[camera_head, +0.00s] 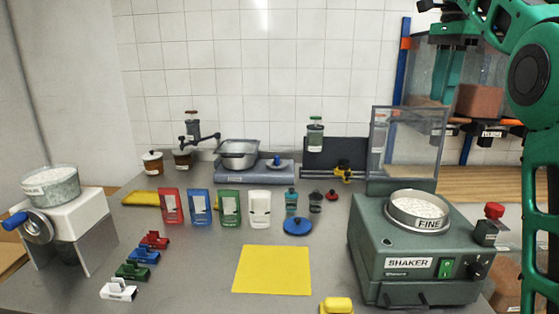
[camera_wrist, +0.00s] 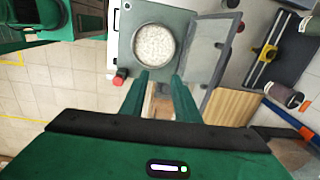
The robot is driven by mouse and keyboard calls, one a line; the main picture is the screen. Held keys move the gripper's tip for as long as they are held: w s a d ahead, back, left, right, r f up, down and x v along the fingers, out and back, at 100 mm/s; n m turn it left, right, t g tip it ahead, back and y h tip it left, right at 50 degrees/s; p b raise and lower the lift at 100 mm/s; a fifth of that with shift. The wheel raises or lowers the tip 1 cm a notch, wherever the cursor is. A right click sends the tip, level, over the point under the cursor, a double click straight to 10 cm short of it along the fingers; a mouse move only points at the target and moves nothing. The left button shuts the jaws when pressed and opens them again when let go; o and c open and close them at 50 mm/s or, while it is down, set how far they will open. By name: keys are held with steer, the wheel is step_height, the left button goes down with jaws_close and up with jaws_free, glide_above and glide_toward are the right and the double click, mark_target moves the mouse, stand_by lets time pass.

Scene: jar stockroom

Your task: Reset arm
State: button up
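My gripper (camera_wrist: 161,78) shows in the wrist view with its two green fingers apart and nothing between them. It is open and empty. Beyond the fingertips in that view lies the green shaker (camera_wrist: 190,42) with its round bowl of white material (camera_wrist: 154,44). In the head view my green arm is raised along the right edge, to the right of the shaker (camera_head: 420,285).
The shaker's clear lid (camera_head: 405,145) stands open. Coloured holders (camera_head: 230,207), a yellow mat (camera_head: 272,270) and a white machine (camera_head: 75,222) stand on the grey table. Orange-and-blue shelving (camera_head: 402,62) stands behind my arm.

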steer(key=s+d+f+n, duration=0.2)
steer(key=s+d+f, duration=0.2)
steer(key=s+f, duration=0.25)
steer(key=s+d+f+n, duration=0.3)
steer(key=s+d+f, duration=0.1)
steer(key=s+f, duration=0.25)
steer(key=s+a+f+n, duration=0.2)
steer(key=s+f+n, duration=0.1)
steer(key=s+f, duration=0.8)
steer(key=s+a+f+n, duration=0.3)
steer(key=s+f, duration=0.9)
steer(key=s, duration=0.1)
steer(key=shift+s+f+n+g, duration=0.2)
steer(key=shift+n+g, duration=0.1)
steer(key=shift+n, duration=0.1)
steer(key=shift+w+f, duration=0.2)
steer(key=shift+w, duration=0.45)
